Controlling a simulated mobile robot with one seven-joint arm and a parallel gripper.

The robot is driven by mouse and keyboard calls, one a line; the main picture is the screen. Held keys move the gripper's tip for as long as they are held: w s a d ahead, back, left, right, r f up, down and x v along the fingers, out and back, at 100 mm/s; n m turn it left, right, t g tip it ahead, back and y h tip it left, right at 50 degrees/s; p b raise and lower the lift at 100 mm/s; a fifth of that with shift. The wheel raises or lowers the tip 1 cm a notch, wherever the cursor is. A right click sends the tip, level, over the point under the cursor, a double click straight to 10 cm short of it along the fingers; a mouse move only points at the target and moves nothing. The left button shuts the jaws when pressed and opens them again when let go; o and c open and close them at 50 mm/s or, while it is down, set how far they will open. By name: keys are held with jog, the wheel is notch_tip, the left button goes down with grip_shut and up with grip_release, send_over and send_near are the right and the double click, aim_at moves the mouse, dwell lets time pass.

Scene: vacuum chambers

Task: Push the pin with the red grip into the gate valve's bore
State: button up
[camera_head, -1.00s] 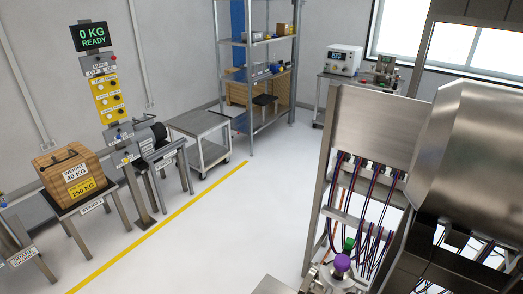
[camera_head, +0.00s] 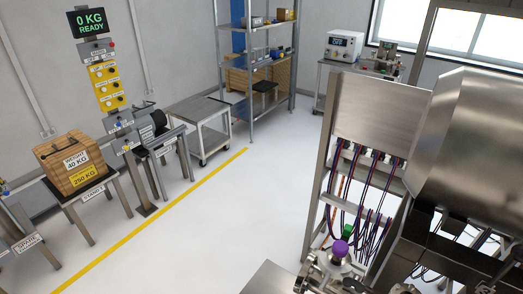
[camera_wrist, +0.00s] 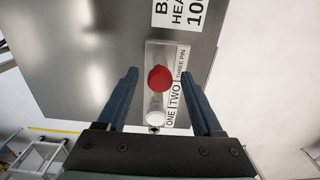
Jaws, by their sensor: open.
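The pin's red grip (camera_wrist: 160,78) shows in the wrist view, seen end-on at a clear block labelled ONE, TWO, THREE PIN (camera_wrist: 182,62). A white round grip (camera_wrist: 156,115) sits below it at the same block. My gripper (camera_wrist: 160,74) is open, with one dark finger on each side of the block and the red grip between the tips in the picture. Whether the fingers touch anything cannot be told. The pin's shaft is hidden. In the head view, metal fittings with a purple knob (camera_head: 340,248) and a green knob (camera_head: 348,231) stand at lower right; I cannot identify the gate valve or its bore.
A grey metal panel (camera_wrist: 95,60) lies behind the block. In the head view, a steel frame with hanging cables (camera_head: 375,195) and a large metal housing (camera_head: 465,140) fill the right. A wooden weight box (camera_head: 68,160) stands left. The white floor (camera_head: 215,220) is clear mid-picture.

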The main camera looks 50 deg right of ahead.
grip_shut()
dwell(0.3)
dwell(1.1)
jog(key=shift+r, duration=0.1)
jog(key=shift+r+p, duration=2.9)
jog(key=shift+p, duration=0.1)
